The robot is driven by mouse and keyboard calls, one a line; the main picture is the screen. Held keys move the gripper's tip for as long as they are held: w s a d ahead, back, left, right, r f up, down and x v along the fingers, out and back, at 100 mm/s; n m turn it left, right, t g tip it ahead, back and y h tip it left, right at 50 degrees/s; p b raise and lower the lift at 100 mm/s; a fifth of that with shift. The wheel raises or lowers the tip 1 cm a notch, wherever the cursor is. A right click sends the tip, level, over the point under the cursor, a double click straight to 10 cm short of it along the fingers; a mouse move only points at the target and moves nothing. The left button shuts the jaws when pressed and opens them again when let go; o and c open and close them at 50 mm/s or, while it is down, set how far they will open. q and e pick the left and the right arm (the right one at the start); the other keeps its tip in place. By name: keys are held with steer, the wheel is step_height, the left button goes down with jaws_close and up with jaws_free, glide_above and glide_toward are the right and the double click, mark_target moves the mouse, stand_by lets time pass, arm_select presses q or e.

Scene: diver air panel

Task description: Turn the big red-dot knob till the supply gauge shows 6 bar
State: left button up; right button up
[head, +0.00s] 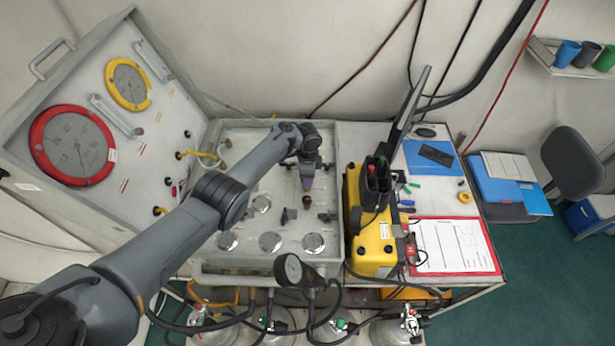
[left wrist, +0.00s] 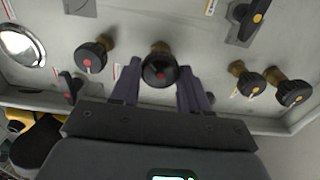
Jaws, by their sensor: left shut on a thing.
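The big black knob with a red dot (left wrist: 160,70) sits on a brass stem on the panel, between the two fingers of my left gripper (left wrist: 158,82) in the left wrist view. The gripper is shut on it. In the head view my left gripper (head: 307,175) points down at the light grey panel (head: 290,215), and its wrist hides the knob. My right gripper is not in view.
Another black knob (left wrist: 92,56) stands left of the held knob, with two yellow-dot knobs (left wrist: 250,84) (left wrist: 291,92) on the right. A yellow case (head: 375,240) stands beside the panel. A red clipboard (head: 455,247) lies on the table. Gas cylinders (head: 275,322) stand in front.

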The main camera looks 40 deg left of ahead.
arm_select(q)
steer(key=o, duration=1.1)
steer(key=shift+c, duration=0.2)
steer(key=shift+r+p, duration=0.3)
steer(key=shift+r, duration=0.25)
step_height(320, 180, up, 10)
steer(key=p, duration=0.2)
steer(key=shift+f+p, duration=0.15)
steer(key=shift+p, duration=0.2)
